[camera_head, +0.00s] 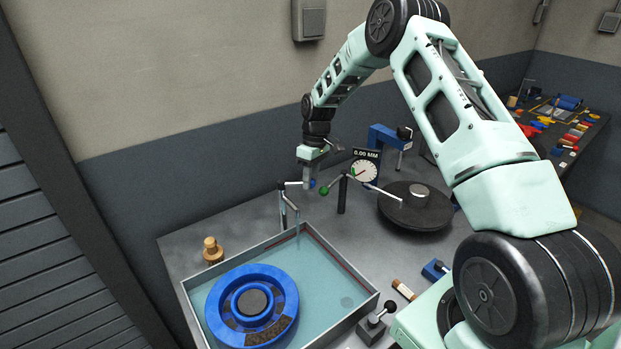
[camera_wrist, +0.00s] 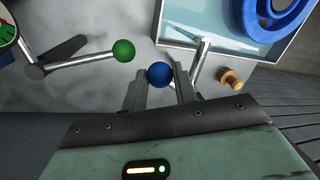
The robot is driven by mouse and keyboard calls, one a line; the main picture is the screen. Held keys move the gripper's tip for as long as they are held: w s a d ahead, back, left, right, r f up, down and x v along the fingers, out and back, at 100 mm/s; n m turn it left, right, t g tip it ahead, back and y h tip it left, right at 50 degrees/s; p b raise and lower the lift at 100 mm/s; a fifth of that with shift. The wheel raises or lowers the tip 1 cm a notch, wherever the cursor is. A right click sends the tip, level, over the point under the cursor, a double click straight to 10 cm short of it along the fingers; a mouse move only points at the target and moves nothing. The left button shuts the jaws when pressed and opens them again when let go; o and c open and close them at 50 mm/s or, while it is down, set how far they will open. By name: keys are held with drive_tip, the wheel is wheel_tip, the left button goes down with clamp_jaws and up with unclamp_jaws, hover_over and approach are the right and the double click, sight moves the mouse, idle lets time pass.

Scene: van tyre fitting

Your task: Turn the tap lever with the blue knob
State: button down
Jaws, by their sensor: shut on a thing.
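The blue knob (camera_wrist: 158,73) sits between the two fingers of my gripper (camera_wrist: 159,82) in the wrist view, and the fingers are shut on it. In the head view my gripper (camera_head: 308,182) points down at the tap, and a small part of the blue knob (camera_head: 313,183) shows at its right side. The tap (camera_head: 282,207) is a grey metal post with a lever at its top, at the back edge of the water tank. The lever reaches right to the knob.
A green knob (camera_head: 324,190) on another lever is close to the right; it also shows in the wrist view (camera_wrist: 123,50). The water tank (camera_head: 190,287) holds a blue wheel (camera_head: 225,287). A dial gauge (camera_head: 366,170), dark turntable (camera_head: 408,213) and wooden peg (camera_head: 212,253) stand nearby.

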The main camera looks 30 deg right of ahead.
drive_tip(key=shift+s+a+m+t+b, duration=0.25)
drive_tip(key=shift+s+a+m+b, duration=0.35)
drive_tip(key=shift+m, duration=0.65)
drive_tip(key=shift+s+a+m+t+b, duration=0.2)
drive_tip(key=shift+s+a+m+b, duration=0.4)
drive_tip(key=shift+m, duration=0.7)
drive_tip(key=shift+s+a+m+t+b, duration=0.25)
drive_tip(key=shift+s+a+m+b, duration=0.35)
drive_tip(key=shift+m, duration=0.65)
drive_tip(key=shift+a, duration=0.2)
drive_tip(key=c, duration=1.1)
unclamp_jaws()
drive_tip(key=d+r+b, duration=0.3)
drive_tip(key=r, duration=1.4)
drive_tip(key=shift+s+d+b, duration=0.15)
drive_tip(key=shift+s+b, duration=0.25)
